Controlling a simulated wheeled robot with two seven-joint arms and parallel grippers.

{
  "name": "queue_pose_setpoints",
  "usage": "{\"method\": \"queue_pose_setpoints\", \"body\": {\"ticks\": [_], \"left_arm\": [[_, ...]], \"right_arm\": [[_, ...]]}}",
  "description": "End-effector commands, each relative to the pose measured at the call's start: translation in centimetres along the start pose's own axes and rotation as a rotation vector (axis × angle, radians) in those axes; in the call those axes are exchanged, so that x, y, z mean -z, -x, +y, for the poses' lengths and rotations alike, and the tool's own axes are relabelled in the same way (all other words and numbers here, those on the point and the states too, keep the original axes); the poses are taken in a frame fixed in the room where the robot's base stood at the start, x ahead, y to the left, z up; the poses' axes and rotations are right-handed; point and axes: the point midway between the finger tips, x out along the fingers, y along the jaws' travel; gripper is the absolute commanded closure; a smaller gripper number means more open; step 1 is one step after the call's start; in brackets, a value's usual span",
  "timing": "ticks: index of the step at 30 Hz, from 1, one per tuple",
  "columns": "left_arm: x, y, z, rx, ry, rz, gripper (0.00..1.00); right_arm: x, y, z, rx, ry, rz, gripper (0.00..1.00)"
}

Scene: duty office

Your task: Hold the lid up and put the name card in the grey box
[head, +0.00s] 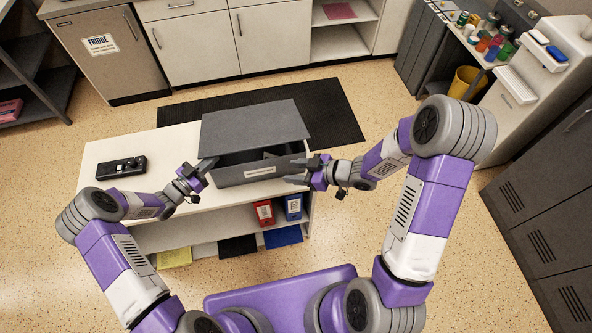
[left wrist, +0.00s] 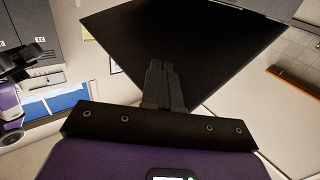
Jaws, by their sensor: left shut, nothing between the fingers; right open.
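The grey box (head: 232,177) stands on the white table, with a pale label (head: 260,172) on its front. Its lid (head: 254,124) is tilted up at the front, leaving a dark gap above the box front. My left gripper (head: 208,164) is shut and empty, at the lid's front left corner; its fingertips seem to be under the lid edge. In the left wrist view the closed fingers (left wrist: 164,72) overlap the dark lid panel (left wrist: 190,40). My right gripper (head: 295,171) is open at the box's front right corner. I cannot make out a name card.
A black device (head: 121,168) lies on the white table (head: 100,152), left of the box. Red (head: 264,212) and blue (head: 293,206) binders stand on the shelf below. A dark mat (head: 335,112) lies behind. Grey lockers (head: 545,215) stand at right.

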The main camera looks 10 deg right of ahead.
Motion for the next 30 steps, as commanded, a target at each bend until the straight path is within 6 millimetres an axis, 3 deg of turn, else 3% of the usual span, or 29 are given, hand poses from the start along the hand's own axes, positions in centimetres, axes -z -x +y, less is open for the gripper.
{"method": "queue_pose_setpoints", "body": {"ticks": [10,23,30], "left_arm": [[-0.2,0.0,0.1,-0.001,-0.001,0.002,1.0],[-3.3,0.6,0.7,0.0,0.001,0.002,1.0],[-3.5,0.6,0.7,0.0,-0.001,0.002,1.0]], "right_arm": [[0.0,0.0,0.0,0.0,0.0,0.0,0.54],[0.0,0.0,0.0,0.0,0.0,0.0,0.54],[0.0,0.0,0.0,0.0,0.0,0.0,0.54]]}}
